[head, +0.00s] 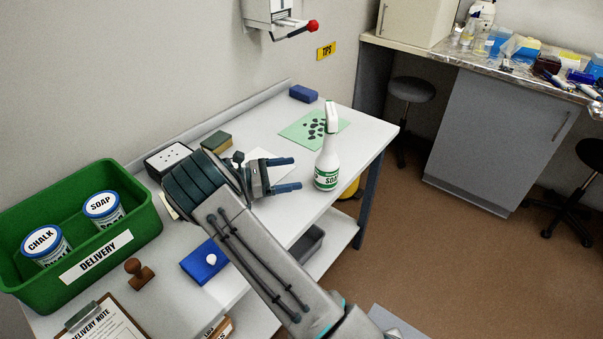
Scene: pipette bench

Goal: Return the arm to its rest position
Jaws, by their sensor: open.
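My gripper (284,174) is open and empty above the white bench (345,178). Its two dark fingers point right, toward a white spray bottle (328,160) with a green label. The bottle stands upright near the bench's right edge. A gap shows between the fingertips and the bottle in the picture. My arm reaches in from the bottom of the head view and covers the middle of the bench.
A green delivery crate (140,208) holding soap and chalk tins stands at the left. A stamp (137,273), blue pad (203,262) and clipboard (100,320) lie nearby. A spotted green sheet (300,132) and blue block (303,94) lie at the far end. Open floor lies right.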

